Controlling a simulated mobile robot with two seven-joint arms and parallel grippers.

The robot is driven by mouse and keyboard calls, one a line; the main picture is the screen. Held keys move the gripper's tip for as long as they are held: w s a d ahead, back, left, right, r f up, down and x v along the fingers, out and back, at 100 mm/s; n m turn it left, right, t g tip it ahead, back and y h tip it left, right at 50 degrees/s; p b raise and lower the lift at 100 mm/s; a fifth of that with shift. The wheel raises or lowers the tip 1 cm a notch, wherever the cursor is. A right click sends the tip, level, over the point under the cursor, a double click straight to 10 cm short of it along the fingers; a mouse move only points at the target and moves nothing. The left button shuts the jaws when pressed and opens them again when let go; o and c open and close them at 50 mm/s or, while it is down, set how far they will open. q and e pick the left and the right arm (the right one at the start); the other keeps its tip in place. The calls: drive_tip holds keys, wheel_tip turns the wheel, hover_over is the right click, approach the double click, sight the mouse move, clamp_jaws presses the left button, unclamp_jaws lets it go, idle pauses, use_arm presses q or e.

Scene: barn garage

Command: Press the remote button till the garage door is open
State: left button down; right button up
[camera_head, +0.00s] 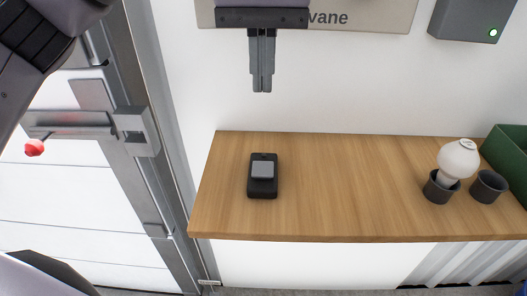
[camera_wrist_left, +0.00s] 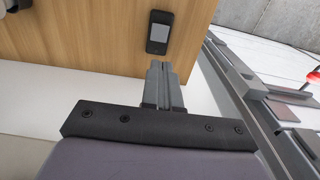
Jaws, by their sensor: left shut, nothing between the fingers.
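The remote (camera_head: 263,176) is a small black box with a grey button (camera_head: 263,169) on its top. It lies on the left part of the wooden shelf (camera_head: 330,185). In the left wrist view the remote (camera_wrist_left: 160,32) lies just beyond the fingertips. My left gripper (camera_head: 262,88) is shut and empty, above and behind the remote and apart from it. Its closed fingers also show in the left wrist view (camera_wrist_left: 163,66). The garage door (camera_head: 80,210) shows at the left as white panels beside a metal frame; the panels fill the visible part of the opening. My right gripper is not in view.
A white bulb (camera_head: 458,160) sits in a dark cup (camera_head: 440,188) at the shelf's right, beside an empty cup (camera_head: 488,187) and a green bin (camera_head: 508,160). A grey box (camera_head: 475,18) with a lit light is on the wall. The shelf's middle is clear.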

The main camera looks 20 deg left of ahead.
sight(263, 169)
use_arm(q)
wheel_tip(263, 169, down, 14)
drive_tip(key=shift+b, duration=0.4)
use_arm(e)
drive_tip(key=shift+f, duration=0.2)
